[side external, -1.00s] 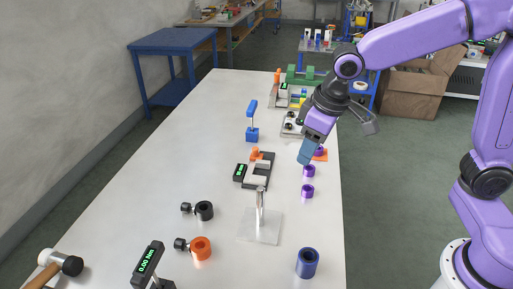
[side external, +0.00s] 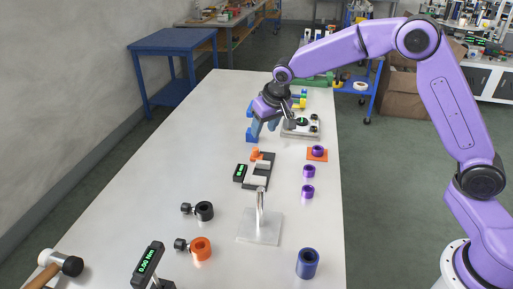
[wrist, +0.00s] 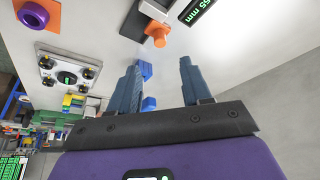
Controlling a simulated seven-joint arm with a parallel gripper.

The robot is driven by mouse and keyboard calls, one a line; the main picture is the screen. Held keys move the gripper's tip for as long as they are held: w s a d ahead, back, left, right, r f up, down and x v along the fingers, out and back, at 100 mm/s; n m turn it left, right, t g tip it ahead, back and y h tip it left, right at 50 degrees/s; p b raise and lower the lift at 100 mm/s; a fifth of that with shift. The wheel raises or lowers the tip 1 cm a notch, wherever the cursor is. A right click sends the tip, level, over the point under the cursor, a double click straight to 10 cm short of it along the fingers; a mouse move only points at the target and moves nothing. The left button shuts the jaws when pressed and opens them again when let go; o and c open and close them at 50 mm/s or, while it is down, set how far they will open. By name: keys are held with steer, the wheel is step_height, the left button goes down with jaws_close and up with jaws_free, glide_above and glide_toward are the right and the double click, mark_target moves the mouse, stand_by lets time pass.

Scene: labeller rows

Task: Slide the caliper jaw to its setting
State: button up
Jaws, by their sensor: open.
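The caliper (side external: 269,159) lies on the white bench in the middle. It has a dark frame, a pale block inside it, an orange knob (side external: 255,153) and a dark box with a lit green display (side external: 240,172). In the wrist view the orange knob (wrist: 157,36) shows near the top, and the display (wrist: 198,8) is cut off, with "55 mm" readable. My gripper (side external: 264,133) is open above the bench, on the far side of the caliper and apart from it. Its two blue fingers (wrist: 158,68) are spread and hold nothing.
A blue handled piece (side external: 250,135) stands close behind my gripper, partly hidden. A clear stand with a metal post (side external: 260,220) is in front of the caliper. Purple rings (side external: 309,171) and a grey plate with knobs (side external: 301,127) lie to the right.

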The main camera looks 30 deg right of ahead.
mark_target(256, 149)
steer(key=x, duration=1)
steer(key=shift+w+f, duration=0.2)
steer(key=shift+f, duration=0.05)
steer(key=shift+c, duration=0.3)
